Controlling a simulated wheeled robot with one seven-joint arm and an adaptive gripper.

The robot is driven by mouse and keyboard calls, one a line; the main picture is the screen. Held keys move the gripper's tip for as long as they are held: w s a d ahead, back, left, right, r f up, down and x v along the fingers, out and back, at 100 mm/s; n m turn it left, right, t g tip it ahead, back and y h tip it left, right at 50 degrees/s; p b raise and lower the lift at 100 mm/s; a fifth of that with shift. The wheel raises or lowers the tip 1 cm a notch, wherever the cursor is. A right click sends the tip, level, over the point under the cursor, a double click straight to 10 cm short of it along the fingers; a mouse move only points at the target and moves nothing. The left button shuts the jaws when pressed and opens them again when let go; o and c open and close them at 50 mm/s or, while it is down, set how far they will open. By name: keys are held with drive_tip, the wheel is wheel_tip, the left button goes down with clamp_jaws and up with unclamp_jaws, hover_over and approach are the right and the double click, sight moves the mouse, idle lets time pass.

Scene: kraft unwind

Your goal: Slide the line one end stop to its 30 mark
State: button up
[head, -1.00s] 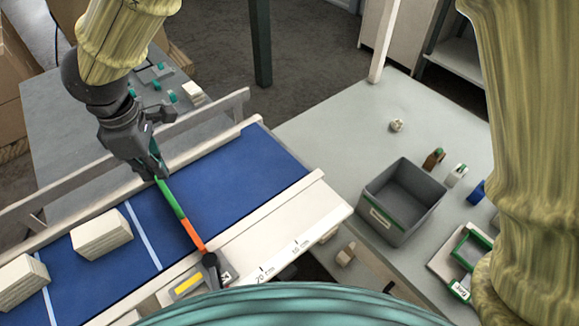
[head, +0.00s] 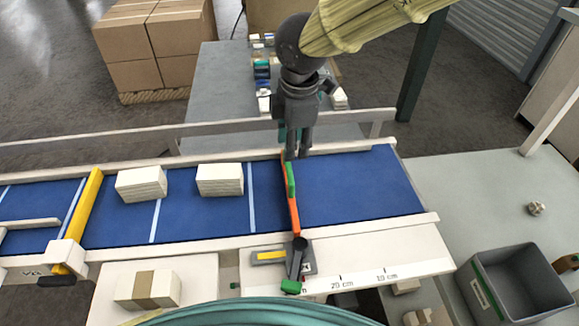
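The line one end stop (head: 292,205) is an orange and green bar lying across the blue belt. Its near end meets a dark pivot and grey slider block on the front rail. The printed scale (head: 365,280) shows 20 cm and 10 cm to the right of the slider. A further label beside the slider is mostly covered by a green knob (head: 291,287). My gripper (head: 297,154) points down at the bar's far end, by the back rail. Its fingers are at or just over the bar; the gap between them and any contact are unclear.
Two pale stacks (head: 220,180) (head: 141,184) lie on the belt (head: 360,190) left of the stop. A yellow bar (head: 84,215) crosses the belt farther left. The belt right of the stop is clear. A grey bin (head: 515,285) stands at the right.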

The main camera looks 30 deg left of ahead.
sight(290, 164)
drive_tip(key=shift+w+a+f+n+t+y+b, duration=0.35)
drive_tip(key=shift+f+n+y+b, duration=0.3)
drive_tip(key=shift+f+n, duration=1.45)
drive_tip(key=shift+w+a+f+n+t+y+b, duration=0.1)
drive_tip(key=shift+w+a+f+n+y+b, duration=0.55)
drive_tip(key=shift+n, duration=2.65)
drive_tip(key=shift+w+f+n+t+y+b, duration=0.3)
drive_tip(key=shift+f+n+b, duration=0.6)
drive_tip(key=shift+f+n, duration=1.3)
drive_tip(key=shift+r+n, duration=0.5)
clamp_jaws()
